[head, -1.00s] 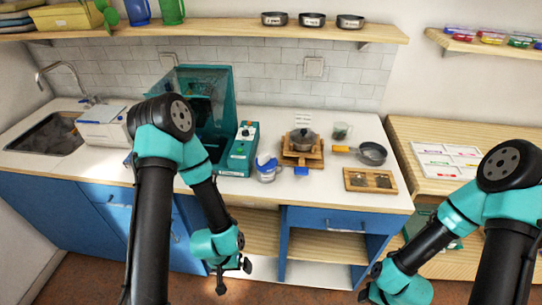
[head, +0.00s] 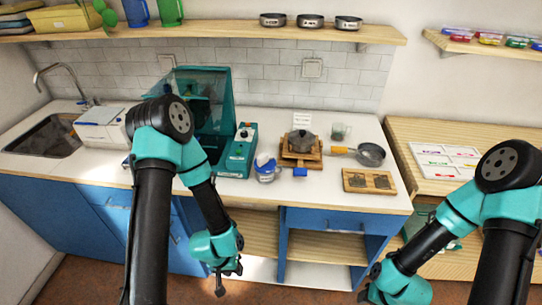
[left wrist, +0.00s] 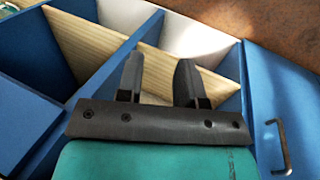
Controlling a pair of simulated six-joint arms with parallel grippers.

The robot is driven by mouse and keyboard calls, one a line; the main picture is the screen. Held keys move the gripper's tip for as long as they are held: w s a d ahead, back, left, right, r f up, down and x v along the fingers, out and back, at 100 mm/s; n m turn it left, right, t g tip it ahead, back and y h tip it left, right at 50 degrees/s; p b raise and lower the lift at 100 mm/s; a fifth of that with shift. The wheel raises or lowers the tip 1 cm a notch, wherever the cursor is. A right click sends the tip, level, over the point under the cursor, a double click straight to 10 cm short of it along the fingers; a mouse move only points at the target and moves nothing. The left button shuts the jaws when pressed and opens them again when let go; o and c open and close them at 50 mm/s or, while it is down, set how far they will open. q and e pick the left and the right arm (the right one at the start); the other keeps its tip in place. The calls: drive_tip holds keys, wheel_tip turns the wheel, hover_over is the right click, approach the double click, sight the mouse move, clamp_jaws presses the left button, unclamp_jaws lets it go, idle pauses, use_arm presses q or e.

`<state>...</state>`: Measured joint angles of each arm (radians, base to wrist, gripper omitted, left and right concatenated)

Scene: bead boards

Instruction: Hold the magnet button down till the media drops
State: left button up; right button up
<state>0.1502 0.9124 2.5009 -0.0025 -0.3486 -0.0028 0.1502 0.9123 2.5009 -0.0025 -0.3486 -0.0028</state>
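A teal machine with a see-through hood (head: 205,90) stands on the white counter. A teal control box (head: 238,158) with a dark knob and small controls sits at its right side; which control is the magnet button is too small to tell. My left gripper (head: 228,280) hangs low in front of the blue cabinets, well below and apart from the control box. In the left wrist view its two dark fingers (left wrist: 158,78) are apart with nothing between them. My right arm is at the lower right; its fingertips (head: 363,295) are too unclear to read.
A blue-and-white jug (head: 267,172), a pot on a wooden stand (head: 302,145), a pan (head: 371,154) and a wooden tray (head: 369,190) stand right of the control box. A white box (head: 100,128) is by the sink (head: 45,138). Open cabinet shelves (head: 325,248) lie below.

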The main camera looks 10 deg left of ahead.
use_arm(q)
clamp_jaws()
idle(0.8)
